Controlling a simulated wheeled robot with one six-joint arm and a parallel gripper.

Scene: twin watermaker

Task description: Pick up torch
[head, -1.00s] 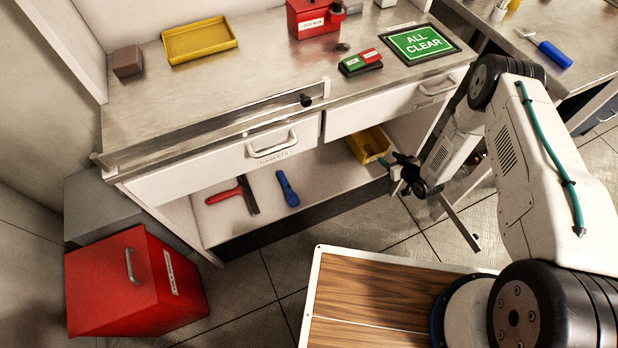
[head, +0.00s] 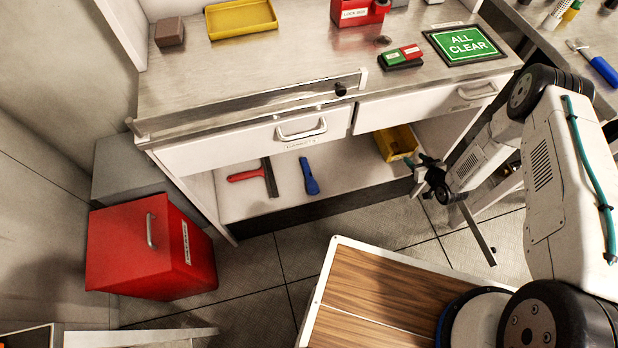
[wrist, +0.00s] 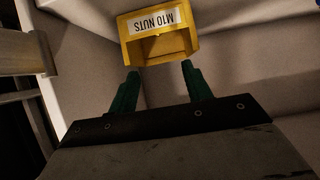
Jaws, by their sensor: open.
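A blue torch (head: 309,177) lies on the white lower shelf under the drawers in the head view. It lies just right of a red-handled scraper-like tool (head: 247,176). My gripper (head: 428,160) is at the right end of that shelf, beside the yellow bin and well to the right of the torch. In the wrist view my gripper (wrist: 159,88) shows two green fingers set wide apart with nothing between them. The torch does not show in the wrist view.
The yellow bin (head: 403,142), labelled M10 NUTS in the wrist view (wrist: 158,38), stands near my fingers. The drawers (head: 250,143) overhang the shelf. A red box (head: 150,250) stands on the floor at left. The shelf between torch and bin is clear.

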